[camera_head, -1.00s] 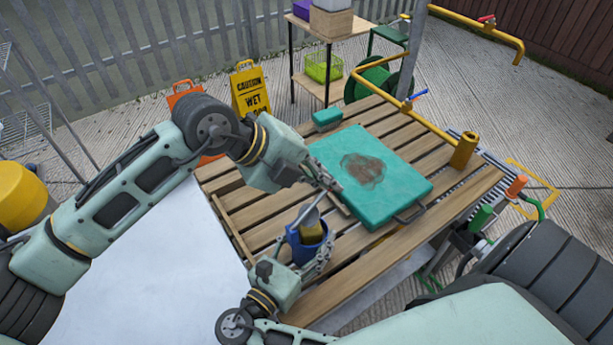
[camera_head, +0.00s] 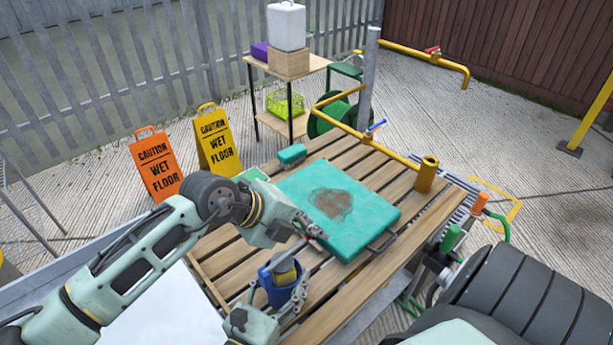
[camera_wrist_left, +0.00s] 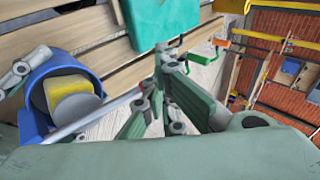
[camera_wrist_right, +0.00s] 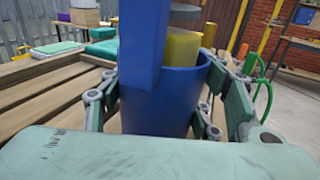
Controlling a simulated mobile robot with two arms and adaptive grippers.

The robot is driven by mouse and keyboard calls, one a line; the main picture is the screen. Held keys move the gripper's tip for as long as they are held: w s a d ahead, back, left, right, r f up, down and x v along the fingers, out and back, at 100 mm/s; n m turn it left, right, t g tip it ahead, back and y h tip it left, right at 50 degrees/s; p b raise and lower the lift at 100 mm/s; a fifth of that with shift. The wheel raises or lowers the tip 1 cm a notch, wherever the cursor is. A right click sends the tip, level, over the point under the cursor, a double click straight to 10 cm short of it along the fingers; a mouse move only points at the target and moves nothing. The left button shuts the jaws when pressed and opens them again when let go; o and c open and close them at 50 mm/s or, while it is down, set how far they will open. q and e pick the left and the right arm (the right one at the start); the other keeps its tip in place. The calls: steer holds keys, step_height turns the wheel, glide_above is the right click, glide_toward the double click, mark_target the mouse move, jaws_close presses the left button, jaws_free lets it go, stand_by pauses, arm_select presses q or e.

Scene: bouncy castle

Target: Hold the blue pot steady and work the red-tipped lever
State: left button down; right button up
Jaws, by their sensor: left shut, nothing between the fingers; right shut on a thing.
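The blue pot (camera_head: 277,297) stands on the slatted table, with a yellow block (camera_wrist_left: 68,101) inside it. My right gripper (camera_wrist_right: 165,85) is shut around the pot, one finger on each side. The grey lever (camera_wrist_left: 95,121) slants out from the pot, and its red tip (camera_wrist_left: 141,88) shows in the left wrist view. My left gripper (camera_head: 320,235) is above and right of the pot, near the lever's outer end. Its fingers (camera_wrist_left: 163,72) are shut with nothing between them, close beside the red tip. Whether they touch the lever I cannot tell.
A teal case (camera_head: 365,225) with a brown stain lies just beyond the pot. A small teal box (camera_head: 291,155) and a yellow pipe (camera_head: 395,155) are at the table's far side. Wet-floor signs (camera_head: 215,140) stand behind. Bare slats (camera_head: 350,290) lie right of the pot.

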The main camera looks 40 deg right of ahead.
mark_target(275, 295)
arm_select(q)
steer(key=shift+f, duration=0.2)
steer(key=shift+r, duration=0.1)
stand_by(0.4)
step_height(275, 295, up, 14)
steer(key=w+a, duration=0.1)
steer(key=w, duration=0.1)
steer(key=shift+a, duration=0.2)
stand_by(0.4)
arm_select(e)
steer(key=o, duration=1.8)
steer(key=shift+c, duration=0.2)
arm_select(q)
steer(key=shift+w+f, duration=0.1)
steer(key=shift+f, duration=0.1)
arm_select(e)
steer(key=v, duration=0.7)
steer(key=shift+a, duration=0.25)
